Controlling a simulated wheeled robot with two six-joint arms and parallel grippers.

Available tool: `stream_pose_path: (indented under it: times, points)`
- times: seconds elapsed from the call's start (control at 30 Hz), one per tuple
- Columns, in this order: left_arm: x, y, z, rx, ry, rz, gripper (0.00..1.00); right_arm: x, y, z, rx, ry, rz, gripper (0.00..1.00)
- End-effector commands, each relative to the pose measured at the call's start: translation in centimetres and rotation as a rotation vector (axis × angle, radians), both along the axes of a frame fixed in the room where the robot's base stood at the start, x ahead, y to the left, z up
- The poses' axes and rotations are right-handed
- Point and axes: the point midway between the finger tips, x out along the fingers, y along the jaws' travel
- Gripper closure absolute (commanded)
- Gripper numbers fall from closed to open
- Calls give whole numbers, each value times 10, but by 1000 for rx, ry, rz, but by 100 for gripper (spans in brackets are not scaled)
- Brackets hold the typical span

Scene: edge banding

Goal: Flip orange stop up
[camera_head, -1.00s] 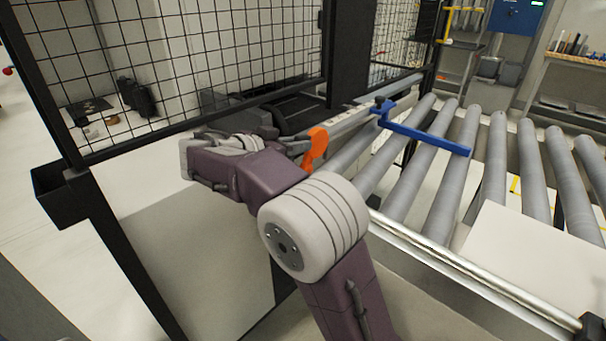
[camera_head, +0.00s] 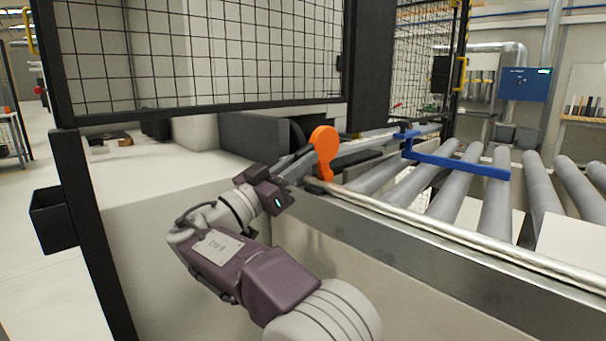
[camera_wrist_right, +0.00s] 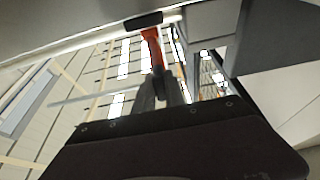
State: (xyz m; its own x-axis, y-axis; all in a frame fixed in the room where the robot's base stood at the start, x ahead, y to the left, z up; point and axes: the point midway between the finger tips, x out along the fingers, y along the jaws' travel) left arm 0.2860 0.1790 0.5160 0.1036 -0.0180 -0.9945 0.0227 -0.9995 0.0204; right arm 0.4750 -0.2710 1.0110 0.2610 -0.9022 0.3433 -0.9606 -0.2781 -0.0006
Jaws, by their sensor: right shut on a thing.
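The orange stop (camera_head: 324,142) stands upright at the near end of the rail beside the machine bed, its rounded head up. It also shows as an orange strip in the right wrist view (camera_wrist_right: 151,45), just beyond the fingers. My right gripper (camera_head: 306,162) reaches it from the left, its fingers shut on the stop. The fingers also show together in the right wrist view (camera_wrist_right: 158,84). The exact contact is partly hidden behind the stop and the fingers. My left gripper is in neither view.
A blue bracket (camera_head: 455,165) spans the grey rollers (camera_head: 447,197) to the right. A metal rail (camera_head: 420,222) runs along the front edge. A black bin (camera_head: 50,212) hangs at the left post.

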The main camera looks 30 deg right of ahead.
Motion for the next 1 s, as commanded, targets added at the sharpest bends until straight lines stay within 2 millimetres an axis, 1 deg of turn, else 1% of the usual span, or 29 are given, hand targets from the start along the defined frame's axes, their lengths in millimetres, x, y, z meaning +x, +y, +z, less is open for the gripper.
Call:
stream_pose_path:
  times: [0.03, 0.1, 0.5, 0.53, 0.57, 0.6, 0.87, 0.97, 1.0]
  points:
    - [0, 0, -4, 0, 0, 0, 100, 0, 0, -2, -6, -1, -1, 100]
    - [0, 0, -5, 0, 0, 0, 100, 0, 0, -2, -12, -3, -1, 100]
    - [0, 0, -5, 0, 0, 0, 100, 0, 0, 0, -16, -4, -1, 100]
    - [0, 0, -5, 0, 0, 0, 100, 0, 0, 0, -16, -4, -1, 77]
    - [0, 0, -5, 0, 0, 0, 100, 0, 0, 0, -16, -4, -1, 69]
    - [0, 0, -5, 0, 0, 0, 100, 0, 0, 0, -16, -4, -1, 64]
    - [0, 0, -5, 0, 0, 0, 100, 0, 1, -1, -16, -4, 0, 64]
    - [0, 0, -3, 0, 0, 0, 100, -2, 8, -3, -16, -3, 1, 64]
    - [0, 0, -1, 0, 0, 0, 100, -3, 14, -4, -16, -2, 3, 64]
